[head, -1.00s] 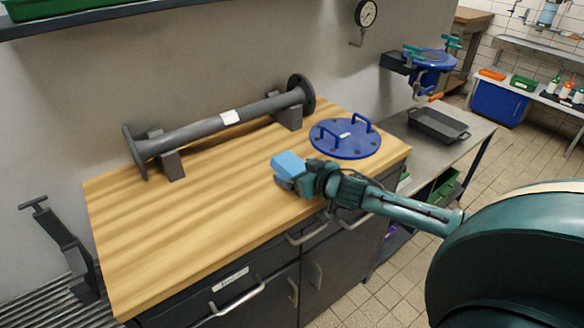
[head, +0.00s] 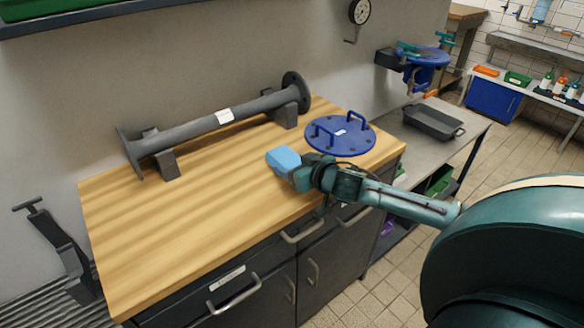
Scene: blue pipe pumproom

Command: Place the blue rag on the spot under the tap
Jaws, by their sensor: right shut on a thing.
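The blue rag (head: 282,159) is a light blue folded block at the end of my right gripper (head: 298,174). The right gripper is shut on it, over the right half of the wooden bench. I cannot tell whether the rag touches the wood. A blue valve-like fitting (head: 426,58) with teal handles stands on the wall at the upper right. A small orange-ended part, possibly the tap (head: 416,88), hangs below it. A dark tray (head: 434,121) lies on the metal table beneath. The spot is not clearly visible. My left gripper is out of view.
A grey flanged pipe (head: 215,122) rests on two blocks along the bench back. A blue round cover (head: 340,137) with two handles lies just behind the rag. The bench's (head: 175,230) front left is clear. The metal table (head: 462,145) adjoins on the right.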

